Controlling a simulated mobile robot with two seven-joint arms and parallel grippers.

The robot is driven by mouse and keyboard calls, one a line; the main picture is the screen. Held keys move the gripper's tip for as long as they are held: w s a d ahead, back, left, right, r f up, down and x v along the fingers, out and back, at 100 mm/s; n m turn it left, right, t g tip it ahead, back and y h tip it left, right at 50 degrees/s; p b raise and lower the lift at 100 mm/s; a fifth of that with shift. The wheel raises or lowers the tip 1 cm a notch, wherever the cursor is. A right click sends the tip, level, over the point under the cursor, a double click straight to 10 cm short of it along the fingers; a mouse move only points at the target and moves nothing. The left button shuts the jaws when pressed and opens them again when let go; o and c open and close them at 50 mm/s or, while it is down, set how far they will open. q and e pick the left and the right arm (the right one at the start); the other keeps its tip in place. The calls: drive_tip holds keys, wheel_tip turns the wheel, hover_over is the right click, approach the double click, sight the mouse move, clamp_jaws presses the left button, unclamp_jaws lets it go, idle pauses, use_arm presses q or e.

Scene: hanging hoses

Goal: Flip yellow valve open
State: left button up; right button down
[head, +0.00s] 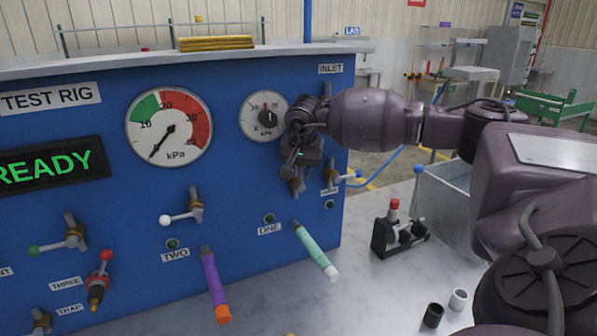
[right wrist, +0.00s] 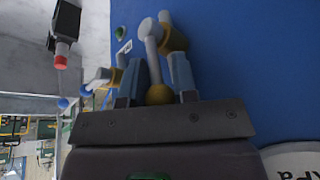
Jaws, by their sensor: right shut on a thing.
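The yellow valve is on the blue panel, mostly hidden behind my right gripper (head: 298,160) in the head view, where its brass body (head: 297,183) shows just below. In the right wrist view, the yellow ball (right wrist: 159,94) of its lever sits between the two fingers of my right gripper (right wrist: 163,88). The grey lever (right wrist: 151,45) runs from the ball to the brass body (right wrist: 174,40). The gripper is shut on the yellow ball. My left gripper is not in view.
A blue-tipped valve (head: 345,176) is close at the right. A white-tipped valve (head: 182,215) and a green-tipped valve (head: 60,242) are farther left. A mint hose (head: 316,250) and a purple hose (head: 214,285) stick out below. A black holder (head: 398,236) stands on the bench.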

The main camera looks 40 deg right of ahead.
idle(0.3)
drive_tip(key=c, duration=0.9)
unclamp_jaws()
drive_tip(key=shift+r, duration=0.1)
drive_tip(key=b+v, duration=0.1)
drive_tip(key=v, duration=0.9)
drive_tip(key=shift+s+r, duration=0.15)
drive_tip(key=shift+r, duration=0.2)
